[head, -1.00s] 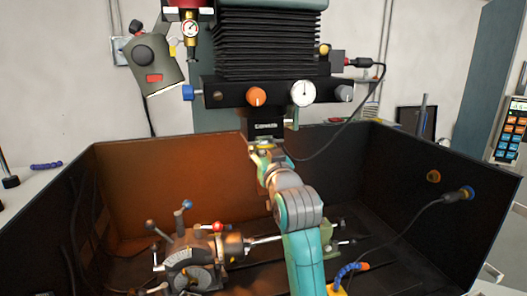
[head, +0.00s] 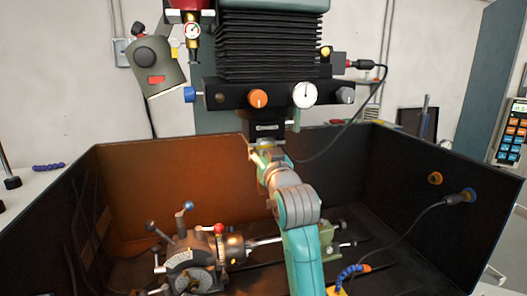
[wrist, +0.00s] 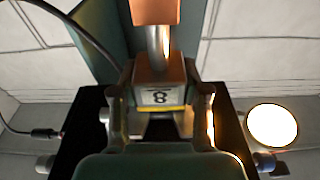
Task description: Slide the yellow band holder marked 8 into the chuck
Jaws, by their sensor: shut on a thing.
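The holder marked 8 (wrist: 160,97) has a yellow band under its number. A metal rod and a copper-coloured block (wrist: 155,11) extend from it in the wrist view. My gripper (wrist: 161,108) is shut on the holder, one finger on each side. In the head view the chuck (head: 266,130) is the dark block under the machine head. My gripper (head: 264,157) is right below it, and a bit of the yellow band shows between them. My gripper hides most of the holder there. I cannot tell whether the holder touches or enters the chuck.
The black bar (head: 230,93) with knobs and a dial (head: 304,95) is just above my gripper. A dark-walled tank (head: 170,175) surrounds the work area. An indexing fixture with levers (head: 195,255) stands at its lower left. A cable hangs right of the chuck.

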